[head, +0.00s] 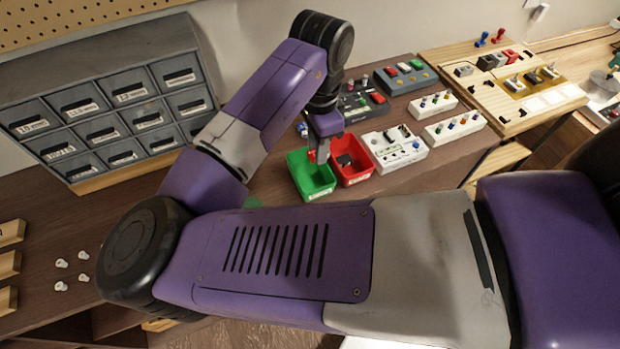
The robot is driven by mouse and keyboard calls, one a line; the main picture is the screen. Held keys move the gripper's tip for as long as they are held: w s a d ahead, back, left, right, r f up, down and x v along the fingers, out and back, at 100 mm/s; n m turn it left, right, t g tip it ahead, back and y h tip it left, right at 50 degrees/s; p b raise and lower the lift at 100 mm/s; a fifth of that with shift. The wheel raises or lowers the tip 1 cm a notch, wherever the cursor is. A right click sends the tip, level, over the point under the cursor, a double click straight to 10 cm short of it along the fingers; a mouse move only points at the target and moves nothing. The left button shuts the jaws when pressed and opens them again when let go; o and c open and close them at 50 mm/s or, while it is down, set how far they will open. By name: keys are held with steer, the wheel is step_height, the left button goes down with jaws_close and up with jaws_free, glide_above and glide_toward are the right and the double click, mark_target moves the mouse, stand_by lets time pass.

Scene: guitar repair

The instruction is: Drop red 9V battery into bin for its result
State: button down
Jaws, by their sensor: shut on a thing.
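My gripper (323,150) points down over the two small bins, above the side where they meet. It is shut on the red 9V battery (312,156), of which only a small red part shows beside the fingers. The green bin (313,183) is below and to the left, and its visible floor looks empty. The red bin (354,178) stands right beside it on the right and holds a dark block (344,160). The bins' front labels are too small to read.
A grey drawer cabinet (110,110) stands at the left. A white tester box (395,148) stands right of the bins, with dark pedal boxes (405,75) behind. A wooden board (500,90) at the right holds several blocks. Small white knobs (62,263) lie at the left.

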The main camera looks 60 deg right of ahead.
steer(key=shift+f+b, duration=0.85)
steer(key=shift+f, duration=0.65)
steer(key=c, duration=1.1)
jaws_free()
steer(key=shift+r, duration=0.1)
step_height(320, 180, up, 8)
steer(key=shift+f, duration=0.1)
